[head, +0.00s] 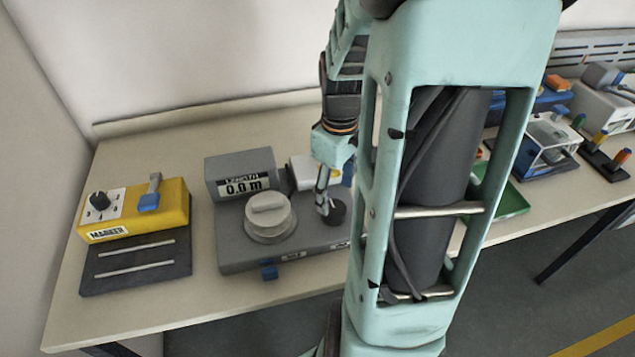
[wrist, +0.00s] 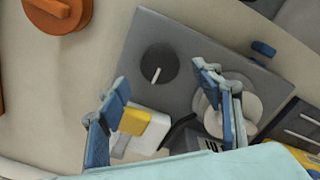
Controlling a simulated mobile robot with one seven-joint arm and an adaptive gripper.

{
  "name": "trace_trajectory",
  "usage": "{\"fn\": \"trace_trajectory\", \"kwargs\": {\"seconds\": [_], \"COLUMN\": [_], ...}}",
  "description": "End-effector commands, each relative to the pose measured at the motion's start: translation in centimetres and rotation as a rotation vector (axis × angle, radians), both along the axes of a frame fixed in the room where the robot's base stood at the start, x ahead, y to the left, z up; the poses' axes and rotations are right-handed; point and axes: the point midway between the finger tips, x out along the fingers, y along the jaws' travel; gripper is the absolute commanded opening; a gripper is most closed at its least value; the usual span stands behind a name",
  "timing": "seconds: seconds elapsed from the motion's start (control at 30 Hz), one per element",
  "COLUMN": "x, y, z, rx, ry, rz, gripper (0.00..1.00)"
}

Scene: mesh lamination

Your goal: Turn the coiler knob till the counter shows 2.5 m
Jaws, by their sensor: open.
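The grey coiler unit (head: 228,245) stands on the bench, and its counter (head: 243,185) reads 0.0 m. A dark round knob (head: 337,213) is at its right side; in the wrist view the knob (wrist: 152,62) shows a white pointer line. A pale round disc with a raised grip bar (head: 268,215) sits left of the dark knob; its stacked rims (wrist: 245,108) show partly behind a finger in the wrist view.
A yellow marker unit (head: 150,212) with a dark slotted base stands left. A white block with a yellow part (wrist: 140,122) lies close to the left finger in the wrist view. A green tray (head: 512,198) and clear-walled box (head: 545,142) stand right. My arm hides the middle of the bench.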

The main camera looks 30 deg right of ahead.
Motion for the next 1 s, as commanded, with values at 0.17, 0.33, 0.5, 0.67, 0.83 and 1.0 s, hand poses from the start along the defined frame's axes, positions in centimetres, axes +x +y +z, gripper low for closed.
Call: {"fn": "trace_trajectory", "kwargs": {"seconds": [0.17,0.33,0.5,0.67,0.83,1.0], "x": [-0.1,0.0,0.0,0.0,0.0,0.0], "y": [0.1,0.0,0.0,0.0,0.0,0.0], "z": [-3.4,-5.1,-5.6,-5.5,-5.5,-5.5], "rx": [0.003,0.001,-0.001,-0.001,-0.001,-0.001], "ry": [0.003,0.001,0.000,-0.001,0.000,0.000], "rz": [0.000,0.000,0.000,0.000,0.000,0.000], "gripper": [0.60,0.60,0.60,0.60,0.45,0.27]}}
